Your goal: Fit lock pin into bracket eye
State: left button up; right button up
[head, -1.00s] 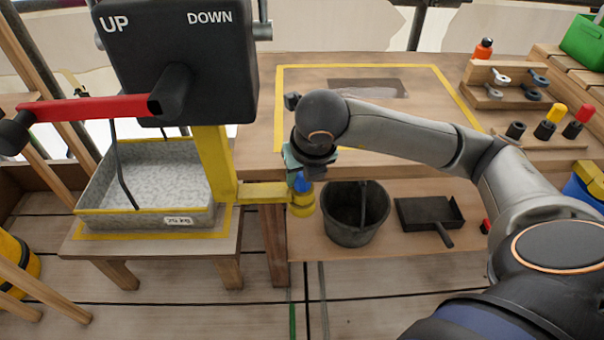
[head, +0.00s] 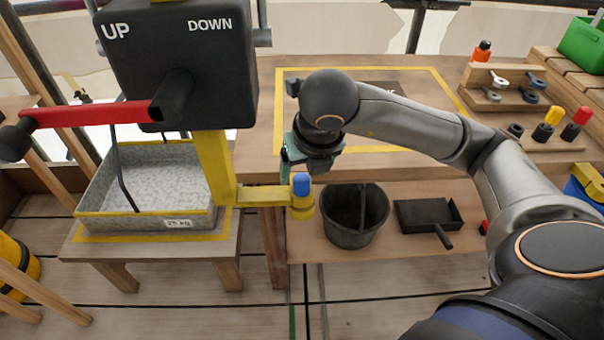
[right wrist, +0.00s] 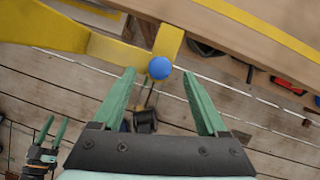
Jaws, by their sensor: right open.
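The lock pin shows as a blue cap (head: 300,183) standing upright in the yellow bracket eye (head: 302,206), at the end of a yellow arm. The eye hides how deep the pin sits. My right gripper (head: 290,154) is open and empty, above and behind the pin in the head view. In the right wrist view, the blue cap (right wrist: 160,68) lies beyond and between the open green fingertips (right wrist: 159,76), apart from them. My left gripper (right wrist: 57,119) shows small at the lower left of that view, its fingers apart; it is out of the head view.
A black UP/DOWN box (head: 180,60) with a red lever (head: 90,112) stands at left, above a grey tray (head: 150,218). A black bucket (head: 353,238) and dustpan (head: 425,218) sit on the lower shelf. The workbench (head: 258,140) lies behind the pin.

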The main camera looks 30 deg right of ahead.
jog(key=p+v, duration=0.2)
jog(key=v, duration=0.5)
jog(key=shift+r, duration=0.25)
jog(key=shift+s, duration=0.1)
